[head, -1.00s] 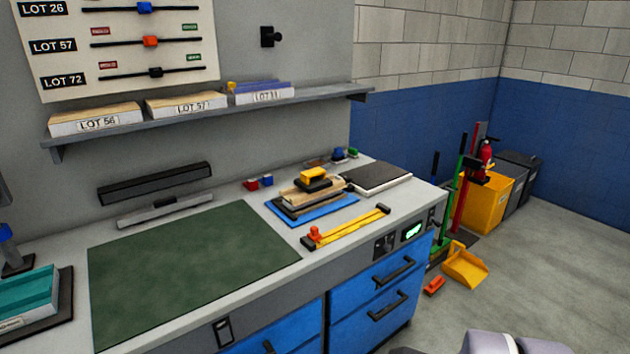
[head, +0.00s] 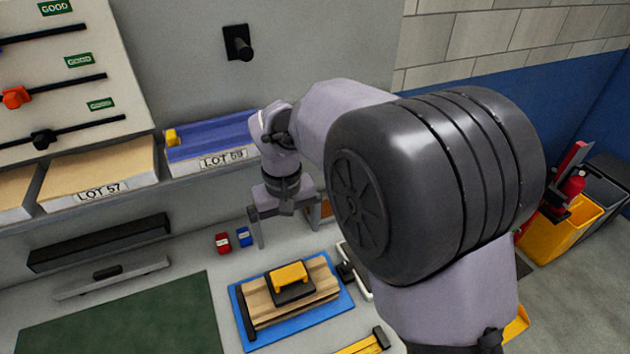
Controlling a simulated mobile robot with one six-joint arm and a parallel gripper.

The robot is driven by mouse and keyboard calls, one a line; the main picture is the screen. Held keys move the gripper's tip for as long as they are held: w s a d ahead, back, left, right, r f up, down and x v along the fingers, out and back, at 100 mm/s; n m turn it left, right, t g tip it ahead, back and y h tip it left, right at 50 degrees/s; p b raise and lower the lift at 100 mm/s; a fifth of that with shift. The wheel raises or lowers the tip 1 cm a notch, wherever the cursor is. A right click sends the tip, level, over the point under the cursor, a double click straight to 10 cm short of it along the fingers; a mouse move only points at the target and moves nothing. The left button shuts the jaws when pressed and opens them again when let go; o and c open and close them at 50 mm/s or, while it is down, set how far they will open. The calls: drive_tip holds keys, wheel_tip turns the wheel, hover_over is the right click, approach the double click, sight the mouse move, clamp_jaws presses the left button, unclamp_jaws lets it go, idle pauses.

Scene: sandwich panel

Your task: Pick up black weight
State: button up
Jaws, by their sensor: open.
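The black weight (head: 293,293) is a low black block with a yellow handle on top. It rests on a stack of wood-coloured panels (head: 257,312) that lies on a blue mat (head: 340,306). My gripper (head: 285,228) points down with its fingers apart and nothing between them. It is above and behind the weight in the picture, near the shelf, and does not touch the weight. My arm covers the right part of the bench.
A red block (head: 222,243) and a blue block (head: 244,237) stand left of my gripper. The shelf (head: 178,190) with lot boxes is close behind. A yellow clamp (head: 366,345) lies in front. The green mat (head: 130,325) is bare.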

drive_tip(key=b, duration=0.4)
approach(288, 273)
drive_tip(key=f, duration=0.5)
drive_tip(key=shift+s, duration=0.35)
drive_tip(key=f, duration=0.1)
drive_tip(key=f+b, duration=0.1)
drive_tip(key=f, duration=0.3)
drive_tip(key=shift+w+f, duration=0.15)
drive_tip(key=shift+w, duration=0.15)
drive_tip(key=shift+c, duration=1.3)
drive_tip(key=c, duration=1.8)
